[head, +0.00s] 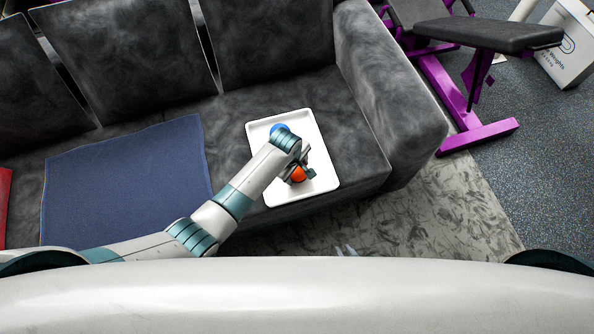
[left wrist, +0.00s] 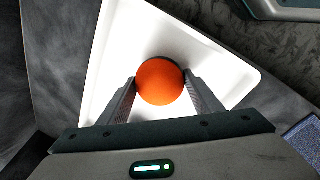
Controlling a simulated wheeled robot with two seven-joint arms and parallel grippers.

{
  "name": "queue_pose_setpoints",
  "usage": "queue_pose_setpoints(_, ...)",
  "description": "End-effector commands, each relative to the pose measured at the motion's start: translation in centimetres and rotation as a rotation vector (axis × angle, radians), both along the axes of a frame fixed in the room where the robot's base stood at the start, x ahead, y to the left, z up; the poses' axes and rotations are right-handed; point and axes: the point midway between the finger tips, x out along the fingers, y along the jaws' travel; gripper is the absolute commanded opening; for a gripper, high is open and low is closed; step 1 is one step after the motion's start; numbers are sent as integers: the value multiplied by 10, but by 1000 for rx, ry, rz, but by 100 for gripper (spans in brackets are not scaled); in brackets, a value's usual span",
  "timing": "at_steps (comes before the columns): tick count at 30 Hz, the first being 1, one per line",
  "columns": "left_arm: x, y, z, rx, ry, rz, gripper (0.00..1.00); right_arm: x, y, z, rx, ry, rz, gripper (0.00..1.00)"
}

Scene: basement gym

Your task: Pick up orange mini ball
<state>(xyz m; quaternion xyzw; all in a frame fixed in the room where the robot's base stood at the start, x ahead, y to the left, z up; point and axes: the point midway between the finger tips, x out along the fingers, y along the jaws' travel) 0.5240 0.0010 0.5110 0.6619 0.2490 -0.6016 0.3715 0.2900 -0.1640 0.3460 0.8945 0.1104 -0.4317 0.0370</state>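The orange mini ball (head: 298,174) is at the near part of a white tray (head: 318,187) on the sofa seat. In the left wrist view the orange mini ball (left wrist: 160,83) sits between the two fingers of my left gripper (left wrist: 161,78), flush against both fingertips. The gripper looks shut on it. In the head view my left gripper (head: 300,168) points down over the tray and partly covers the ball. I cannot tell whether the ball is clear of the tray.
A blue ball (head: 278,128) lies at the tray's far end, partly behind my left wrist. A blue towel (head: 125,185) lies on the grey sofa (head: 390,90), left of the tray. The sofa's armrest is to the right. A purple bench (head: 470,130) stands beyond it.

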Motion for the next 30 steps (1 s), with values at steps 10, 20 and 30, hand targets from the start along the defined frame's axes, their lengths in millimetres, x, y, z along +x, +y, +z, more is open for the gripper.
queue_pose_setpoints(10,0,0,0,1,1,0,37,0,0,0,0,0,0,20)
queue_pose_setpoints(20,1,2,4,1,1,0,37,-3,-2,1,-5,11,1,20)
queue_pose_setpoints(30,6,10,18,1,1,0,37,-55,-26,-22,-52,152,-1,20)
